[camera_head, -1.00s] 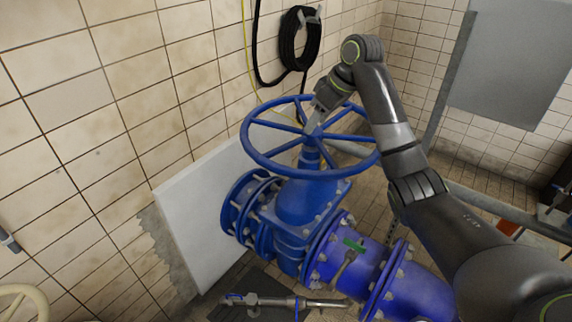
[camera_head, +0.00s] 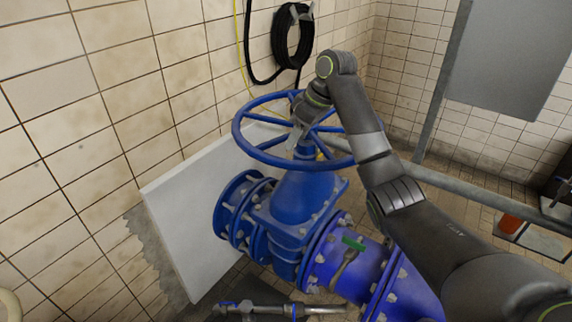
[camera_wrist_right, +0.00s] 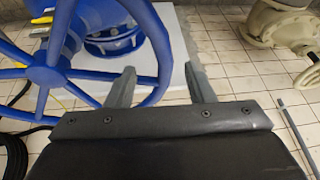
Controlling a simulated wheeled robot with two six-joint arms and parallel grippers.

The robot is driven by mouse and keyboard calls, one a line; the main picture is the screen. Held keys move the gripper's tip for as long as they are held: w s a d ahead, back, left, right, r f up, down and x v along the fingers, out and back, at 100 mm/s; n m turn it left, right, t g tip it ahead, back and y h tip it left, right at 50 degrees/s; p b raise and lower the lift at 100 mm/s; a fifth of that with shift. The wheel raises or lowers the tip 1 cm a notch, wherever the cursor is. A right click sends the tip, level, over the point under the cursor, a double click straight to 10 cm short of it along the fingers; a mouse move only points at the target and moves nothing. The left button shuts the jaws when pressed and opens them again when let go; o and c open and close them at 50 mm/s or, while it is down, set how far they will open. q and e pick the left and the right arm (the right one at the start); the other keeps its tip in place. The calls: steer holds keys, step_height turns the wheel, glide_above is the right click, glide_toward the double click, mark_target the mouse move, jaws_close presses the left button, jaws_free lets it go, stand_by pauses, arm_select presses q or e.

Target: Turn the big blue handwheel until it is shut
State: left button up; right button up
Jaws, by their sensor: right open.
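The big blue handwheel (camera_head: 270,158) sits level on top of a blue gate valve (camera_head: 300,200) in the head view. In the right wrist view the handwheel (camera_wrist_right: 20,74) fills the left side. There my right gripper (camera_wrist_right: 162,80) is open, and the wheel's rim shows between its two fingers. I cannot tell whether the fingers touch the rim. My left gripper is not in view.
A blue pipe (camera_head: 360,272) with a green-handled small valve (camera_head: 350,246) runs to the lower right. A white panel (camera_head: 185,215) stands left of the valve. A black hose coil (camera_head: 293,38) hangs on the tiled wall. A cream valve (camera_wrist_right: 280,25) shows in the wrist view.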

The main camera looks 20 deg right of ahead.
mark_target(285, 159)
steer(key=p+x, duration=0.1)
steer(key=x, duration=0.7)
steer(key=shift+w+a+f+p, duration=0.1)
steer(key=shift+f+p, duration=0.15)
steer(key=shift+p, duration=0.1)
jaws_close()
